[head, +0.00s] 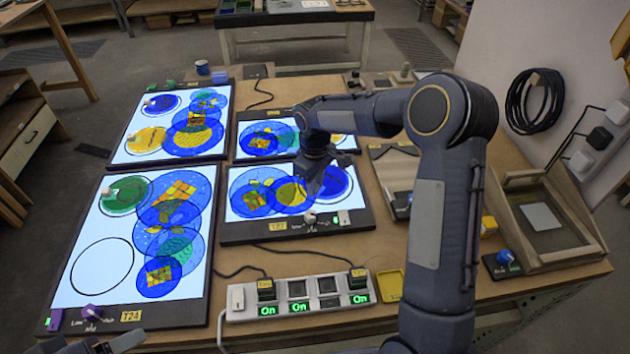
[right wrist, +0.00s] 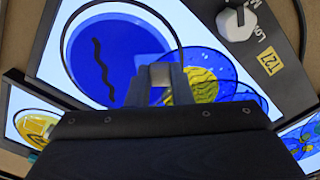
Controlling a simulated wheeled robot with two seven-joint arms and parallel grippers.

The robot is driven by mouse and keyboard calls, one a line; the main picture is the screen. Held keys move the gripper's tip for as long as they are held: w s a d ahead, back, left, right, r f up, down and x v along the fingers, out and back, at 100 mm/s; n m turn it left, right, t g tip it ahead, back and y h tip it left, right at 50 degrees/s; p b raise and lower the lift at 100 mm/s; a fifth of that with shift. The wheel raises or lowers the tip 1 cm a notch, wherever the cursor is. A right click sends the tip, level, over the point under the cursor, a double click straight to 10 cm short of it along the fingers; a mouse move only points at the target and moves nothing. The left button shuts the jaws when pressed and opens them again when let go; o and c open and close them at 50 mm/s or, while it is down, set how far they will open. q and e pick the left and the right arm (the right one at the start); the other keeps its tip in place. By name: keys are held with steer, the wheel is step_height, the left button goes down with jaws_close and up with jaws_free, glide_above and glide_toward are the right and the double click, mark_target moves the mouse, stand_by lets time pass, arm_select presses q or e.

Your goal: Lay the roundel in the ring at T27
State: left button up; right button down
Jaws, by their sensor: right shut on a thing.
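The T27 panel is a lit light table (head: 235,232) in the middle of the bench; its yellow tag (right wrist: 268,62) shows in the right wrist view. A blue roundel (right wrist: 95,60) with a black squiggle lies over its white surface, within a thin black ring (right wrist: 181,42). A white gap shows between roundel and ring at upper right. My right gripper (right wrist: 160,84) is shut on the roundel's grey knob. In the head view the gripper (head: 316,172) partly covers the blue roundel (head: 338,186). Whether the roundel touches the panel is unclear. Part of my left gripper (head: 105,345) shows at the bottom left edge.
Overlapping blue and yellow discs (head: 262,192) lie beside the ring. The T24 panel (head: 85,294) at left has an empty ring. A power strip (head: 325,296) stands in front, cables between. A wooden frame (head: 548,222) stands at right.

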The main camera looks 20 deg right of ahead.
steer(key=shift+f, duration=0.15)
steer(key=c, duration=1.3)
jaws_free()
